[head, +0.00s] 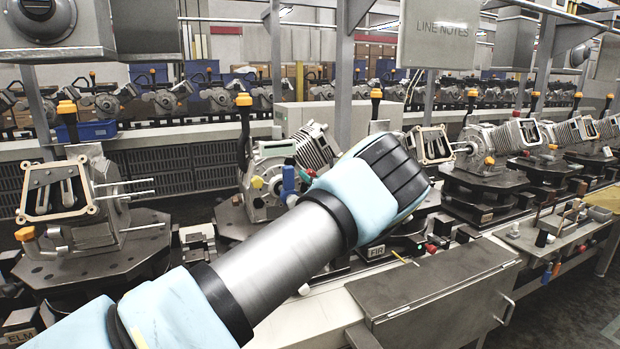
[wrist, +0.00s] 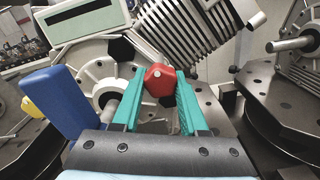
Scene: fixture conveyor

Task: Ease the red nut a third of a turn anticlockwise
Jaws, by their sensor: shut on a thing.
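The red nut (wrist: 160,79) shows in the wrist view as a faceted red piece with a small pale spot on its face, in front of the grey engine casing. My gripper (wrist: 160,84) has two teal fingers, one on each side of the nut, and is shut on it. In the head view my wrist hides most of this spot; a small patch of red (head: 311,172) shows just left of my wrist, beside the engine. The threads or seat behind the nut are hidden.
A blue lever (wrist: 52,102) stands close left of my fingers, with a yellow knob (wrist: 31,107) beyond it. A finned cylinder (wrist: 185,32) rises behind. Other engines on dark pallets (head: 95,255) stand on both sides. A grey box lid (head: 430,285) lies in front.

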